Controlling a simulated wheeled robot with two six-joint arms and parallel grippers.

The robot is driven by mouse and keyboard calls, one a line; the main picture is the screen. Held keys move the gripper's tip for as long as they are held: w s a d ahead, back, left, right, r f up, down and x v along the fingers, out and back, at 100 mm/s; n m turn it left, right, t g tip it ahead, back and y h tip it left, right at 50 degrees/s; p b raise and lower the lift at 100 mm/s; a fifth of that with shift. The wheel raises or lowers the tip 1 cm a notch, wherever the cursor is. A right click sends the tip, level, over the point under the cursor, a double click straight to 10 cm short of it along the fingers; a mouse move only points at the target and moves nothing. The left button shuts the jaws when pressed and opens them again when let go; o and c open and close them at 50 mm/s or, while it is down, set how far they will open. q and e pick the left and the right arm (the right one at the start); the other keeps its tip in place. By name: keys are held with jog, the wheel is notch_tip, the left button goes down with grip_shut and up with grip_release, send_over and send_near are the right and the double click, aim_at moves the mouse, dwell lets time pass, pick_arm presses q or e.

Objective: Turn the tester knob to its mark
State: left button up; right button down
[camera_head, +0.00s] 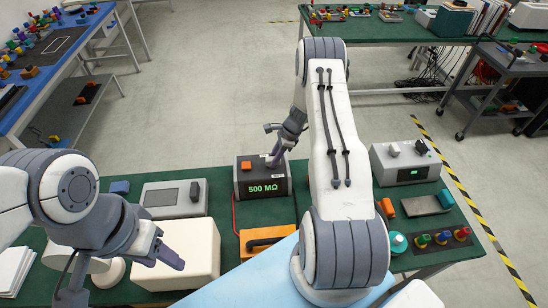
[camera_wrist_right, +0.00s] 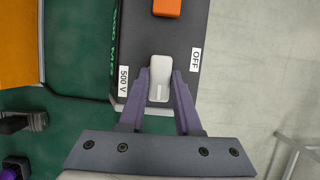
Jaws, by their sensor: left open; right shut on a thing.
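The tester (camera_head: 262,185) is a dark box on the green table, with a lit green display reading 500 MΩ and an orange button (camera_head: 246,166) on top. Its light grey knob (camera_wrist_right: 158,85) lies between the fingers of my right gripper (camera_wrist_right: 160,92), which is shut on it. A "500 V" label is left of the knob and an "OFF" label right of it in the right wrist view. My right gripper partly hides the knob in the head view. My left gripper (camera_head: 172,260) is open and empty, over a white box.
The white box (camera_head: 203,262) stands at the front left. A grey instrument (camera_head: 160,211) is left of the tester, and another grey device (camera_head: 384,160) is to its right. My right arm crosses the table's middle.

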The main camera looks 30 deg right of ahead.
jog(key=n+b, duration=0.2)
jog(key=n+g+b, duration=0.1)
jog(key=n, duration=0.1)
jog(key=shift+w+d+f+b, duration=0.1)
jog(key=shift+w+f+b, duration=0.1)
jog(key=shift+b, duration=0.2)
jog(key=n+g+b, duration=0.2)
jog(key=n+b, duration=0.1)
jog(key=n, duration=0.1)
jog(key=shift+w+r, duration=0.1)
jog(key=shift+w, duration=0.05)
jog(key=n+b, duration=0.1)
jog(key=n, duration=0.1)
jog(key=n+g+b, duration=0.1)
jog(key=n, duration=0.2)
jog(key=shift+w+r+g+h+b, duration=0.1)
jog(key=shift+w+g+h+b, duration=0.05)
jog(key=shift+g+h+b, duration=0.2)
jog(key=shift+w+r+n+g+h+b, duration=0.1)
jog(key=shift+n+g+h+b, duration=0.2)
jog(key=shift+n, duration=0.85)
jog(key=shift+r+n+g+h+b, duration=0.15)
jog(key=shift+n+h+b, duration=0.2)
jog(key=shift+n, duration=0.8)
jog(key=shift+f, duration=0.1)
jog(key=c, duration=0.6)
grip_release()
jog(key=shift+a+f, duration=0.1)
jog(key=shift+a, duration=0.1)
